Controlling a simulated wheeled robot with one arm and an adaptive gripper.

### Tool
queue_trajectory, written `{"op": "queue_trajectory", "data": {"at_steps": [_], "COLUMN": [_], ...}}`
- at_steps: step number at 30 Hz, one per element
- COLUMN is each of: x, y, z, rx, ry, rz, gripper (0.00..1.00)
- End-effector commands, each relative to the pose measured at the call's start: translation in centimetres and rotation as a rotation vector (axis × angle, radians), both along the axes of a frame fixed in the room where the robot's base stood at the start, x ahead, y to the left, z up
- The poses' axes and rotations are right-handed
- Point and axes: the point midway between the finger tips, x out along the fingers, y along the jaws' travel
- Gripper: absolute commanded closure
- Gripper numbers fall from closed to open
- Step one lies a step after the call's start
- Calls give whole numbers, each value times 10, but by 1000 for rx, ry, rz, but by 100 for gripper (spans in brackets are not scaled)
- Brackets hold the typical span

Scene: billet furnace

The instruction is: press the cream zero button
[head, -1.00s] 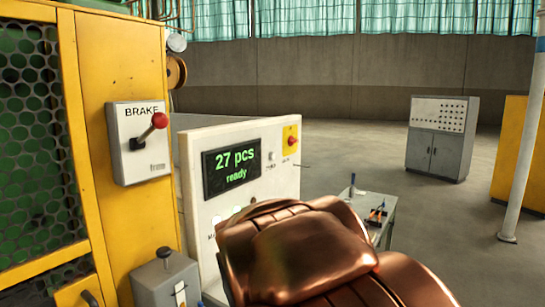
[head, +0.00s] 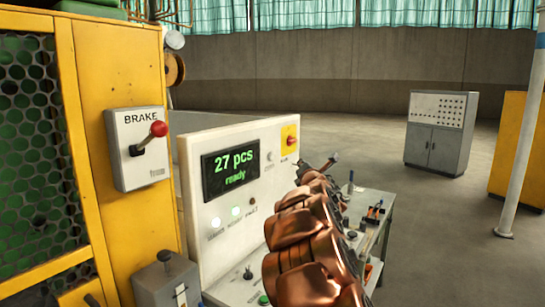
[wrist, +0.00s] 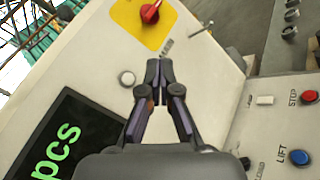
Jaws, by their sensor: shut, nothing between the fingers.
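A small round cream-white button (wrist: 127,78) sits on the pale panel (wrist: 200,75) in the wrist view, between the dark display (wrist: 62,135) and the red switch on its yellow plate (wrist: 150,12). The same button looks to be the small one right of the display in the head view (head: 270,156); its label is too small to read. My gripper (wrist: 158,68) is shut and empty. In the wrist view its tips appear just right of the button, over the panel; whether they touch the panel cannot be told.
The display (head: 231,168) reads "27 pcs ready". Lit buttons (head: 236,211) sit below it. A blue LIFT button (wrist: 299,157) and red STOP button (wrist: 309,97) are at the wrist view's right. A brake box (head: 140,147) hangs on the yellow frame. A bench (head: 375,225) stands behind my arm.

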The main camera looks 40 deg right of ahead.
Motion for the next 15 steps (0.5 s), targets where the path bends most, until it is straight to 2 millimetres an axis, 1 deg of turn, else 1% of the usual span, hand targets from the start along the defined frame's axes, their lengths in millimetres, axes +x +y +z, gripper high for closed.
{"op": "queue_trajectory", "data": {"at_steps": [1,6,15], "x": [2,7,9], "y": [-6,-12,-11], "z": [1,1,2], "rx": [-52,-160,-184], "ry": [10,25,26], "rz": [22,72,84], "gripper": [100,100,100]}}
